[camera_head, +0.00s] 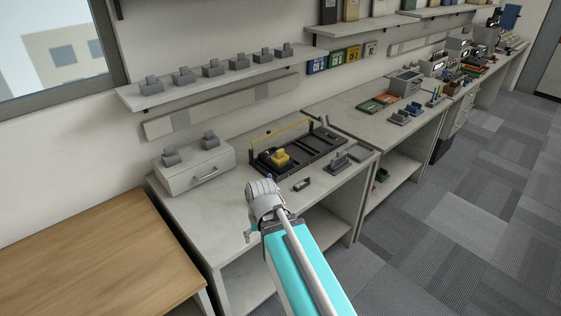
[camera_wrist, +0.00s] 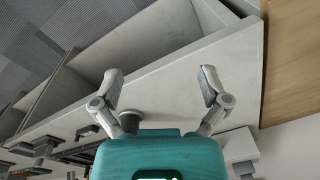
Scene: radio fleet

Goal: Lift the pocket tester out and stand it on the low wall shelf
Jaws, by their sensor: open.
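A yellow block-like device (camera_head: 281,156), which looks like the pocket tester, sits in a black tray (camera_head: 318,150) on the grey bench, below a thin yellow bar. The low wall shelf (camera_head: 133,98) is left of and above the tray and carries a row of several grey holders (camera_head: 210,68). My gripper (camera_wrist: 160,83) is open and empty, with bare bench top between its fingers in the wrist view. In the head view my gripper (camera_head: 250,234) is over the near part of the bench, apart from the tray and mostly hidden by my wrist. I cannot make out the yellow device in the wrist view.
A white drawer box (camera_head: 195,170) with two grey holders on top stands left of the tray. A small dark item (camera_head: 302,184) and a grey stand (camera_head: 337,164) lie in front of the tray. A wooden table (camera_head: 95,250) adjoins at left. The near bench top is clear.

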